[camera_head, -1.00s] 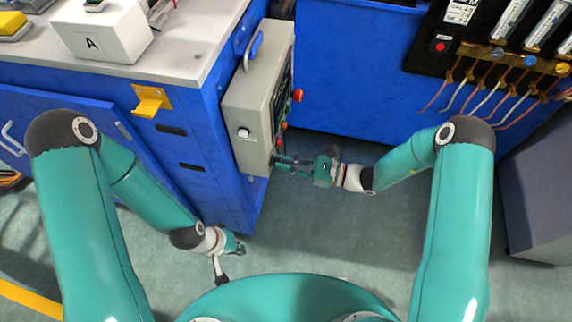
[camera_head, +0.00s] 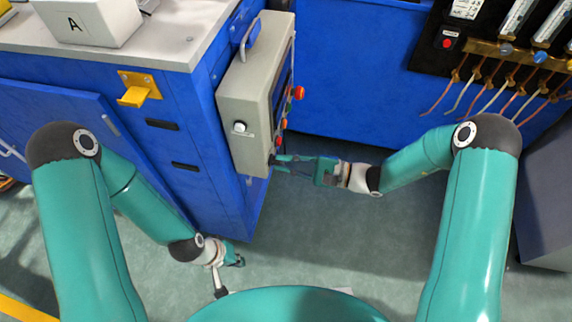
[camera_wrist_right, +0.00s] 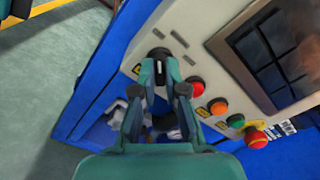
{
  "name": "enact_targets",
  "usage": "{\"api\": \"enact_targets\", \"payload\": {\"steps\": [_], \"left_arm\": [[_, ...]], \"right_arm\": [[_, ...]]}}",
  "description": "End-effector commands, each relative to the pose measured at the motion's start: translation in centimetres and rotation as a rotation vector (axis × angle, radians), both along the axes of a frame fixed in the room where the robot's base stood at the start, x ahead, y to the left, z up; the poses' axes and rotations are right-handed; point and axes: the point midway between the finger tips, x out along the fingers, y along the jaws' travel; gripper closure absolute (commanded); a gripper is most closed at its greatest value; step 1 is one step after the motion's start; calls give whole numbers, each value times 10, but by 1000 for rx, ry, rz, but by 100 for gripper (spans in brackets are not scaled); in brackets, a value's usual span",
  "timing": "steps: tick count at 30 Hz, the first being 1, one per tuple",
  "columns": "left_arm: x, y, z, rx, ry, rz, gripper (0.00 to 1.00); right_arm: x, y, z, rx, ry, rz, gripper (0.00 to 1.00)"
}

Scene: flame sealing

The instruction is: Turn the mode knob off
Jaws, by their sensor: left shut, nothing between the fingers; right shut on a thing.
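The mode knob (camera_wrist_right: 160,53) is a black knob at the lower corner of the control box's front panel, in the right wrist view. My right gripper (camera_wrist_right: 161,68) is shut on the knob, with a finger on each side of it. In the head view my right gripper (camera_head: 279,161) reaches the lower edge of the grey control box (camera_head: 240,105), and the knob is mostly hidden there. My left gripper (camera_head: 238,261) is shut and empty, low near the floor by the blue cabinet.
Red (camera_wrist_right: 196,87), orange (camera_wrist_right: 218,107) and green buttons and a red-and-yellow stop button (camera_wrist_right: 256,138) line the panel beside the knob. A screen (camera_wrist_right: 275,50) sits above them. A yellow bracket (camera_head: 134,96) juts from the cabinet. Gas hoses hang at upper right.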

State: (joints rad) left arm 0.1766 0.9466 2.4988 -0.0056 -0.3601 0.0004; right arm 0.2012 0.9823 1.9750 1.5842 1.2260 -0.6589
Motion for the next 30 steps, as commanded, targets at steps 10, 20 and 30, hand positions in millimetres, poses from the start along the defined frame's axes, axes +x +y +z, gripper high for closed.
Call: {"api": "enact_targets", "payload": {"steps": [10, 20, 30], "left_arm": [[0, 0, -4, 0, 0, 0, 100], [0, 0, -4, 0, 0, 0, 100], [0, 0, -4, 0, 0, 0, 100]], "right_arm": [[-1, 0, -3, -18, -38, -1, 100], [-1, 0, -3, -18, -37, 1, 77], [-1, 0, -1, -13, -39, 1, 64]]}}
